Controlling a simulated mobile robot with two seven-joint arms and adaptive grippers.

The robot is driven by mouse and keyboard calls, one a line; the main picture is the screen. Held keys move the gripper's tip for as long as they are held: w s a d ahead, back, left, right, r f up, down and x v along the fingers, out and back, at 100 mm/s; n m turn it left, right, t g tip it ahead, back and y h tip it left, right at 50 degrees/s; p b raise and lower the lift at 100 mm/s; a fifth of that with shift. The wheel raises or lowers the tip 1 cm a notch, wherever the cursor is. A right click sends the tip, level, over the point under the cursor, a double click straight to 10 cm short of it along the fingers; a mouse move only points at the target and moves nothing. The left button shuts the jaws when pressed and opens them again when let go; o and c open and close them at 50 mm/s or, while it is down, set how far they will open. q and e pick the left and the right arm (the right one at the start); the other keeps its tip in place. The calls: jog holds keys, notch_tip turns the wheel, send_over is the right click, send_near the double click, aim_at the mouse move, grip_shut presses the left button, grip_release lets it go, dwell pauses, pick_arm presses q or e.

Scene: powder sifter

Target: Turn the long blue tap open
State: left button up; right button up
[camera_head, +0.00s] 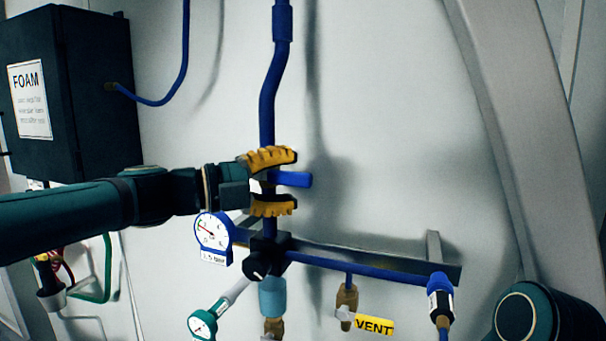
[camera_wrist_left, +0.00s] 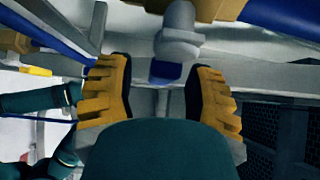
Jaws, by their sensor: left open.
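The long blue tap (camera_head: 294,179) has a flat blue lever that points to the right from the vertical blue pipe (camera_head: 268,105) in the head view. My left gripper (camera_head: 283,181) comes in from the left and is open. One yellow finger is above the lever and the other below it, with gaps visible. In the left wrist view, a blue piece, probably the lever's end (camera_wrist_left: 166,72), shows between the two open fingers (camera_wrist_left: 163,92). The lever's root is partly hidden by my gripper. My right gripper is not in view.
A round gauge (camera_head: 212,233) and a black knob (camera_head: 261,262) sit just below my left gripper. A lower blue pipe (camera_head: 365,270) runs right, above a yellow VENT tag (camera_head: 374,326). A dark FOAM box (camera_head: 95,85) hangs at the upper left. The wall right of the lever is clear.

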aim_at(285, 180)
pick_arm(q)
jog(key=shift+x, duration=1.5)
grip_shut()
